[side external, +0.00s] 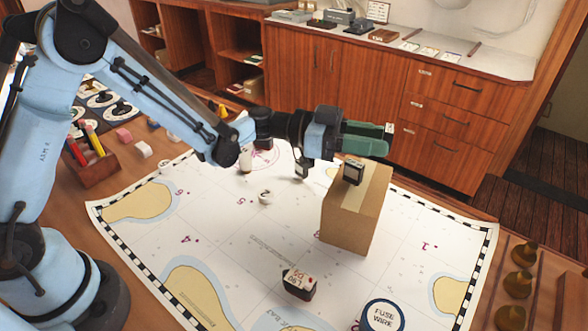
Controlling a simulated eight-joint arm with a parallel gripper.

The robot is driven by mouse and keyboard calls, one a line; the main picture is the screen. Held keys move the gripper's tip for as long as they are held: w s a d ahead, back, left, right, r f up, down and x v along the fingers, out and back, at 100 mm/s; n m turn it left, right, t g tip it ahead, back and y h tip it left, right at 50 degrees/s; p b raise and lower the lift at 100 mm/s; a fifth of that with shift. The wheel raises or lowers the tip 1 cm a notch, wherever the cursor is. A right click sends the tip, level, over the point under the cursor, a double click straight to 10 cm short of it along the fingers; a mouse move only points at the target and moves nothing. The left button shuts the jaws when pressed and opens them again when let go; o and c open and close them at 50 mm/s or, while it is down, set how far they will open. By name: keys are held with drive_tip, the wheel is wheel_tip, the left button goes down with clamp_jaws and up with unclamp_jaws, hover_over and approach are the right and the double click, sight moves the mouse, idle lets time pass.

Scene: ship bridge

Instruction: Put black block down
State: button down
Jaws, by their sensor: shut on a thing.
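My gripper (388,138), with green fingers, reaches in from the left and points right above the cardboard box (347,220). It is shut on the black block. A small black block (353,172) with a greyish face shows just under the fingers, against the upper part of the box. The view does not clearly show where the fingers touch it, or whether it touches the box. The box stands upright on the chart (230,245).
A dark block with a pale marked top (300,283) and a round fuse wire tin (383,316) are on the chart in front of the box. Small white items (265,197) lie behind. Brass knobs (523,256) stand at right. The chart's left middle is clear.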

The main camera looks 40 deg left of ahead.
drive_tip(key=shift+w+a+f, duration=0.35)
drive_tip(key=shift+w+f, duration=0.05)
drive_tip(key=shift+w, duration=0.15)
drive_tip(key=shift+f, duration=2.05)
drive_tip(key=shift+f, duration=0.15)
drive_tip(key=c, duration=1.1)
unclamp_jaws()
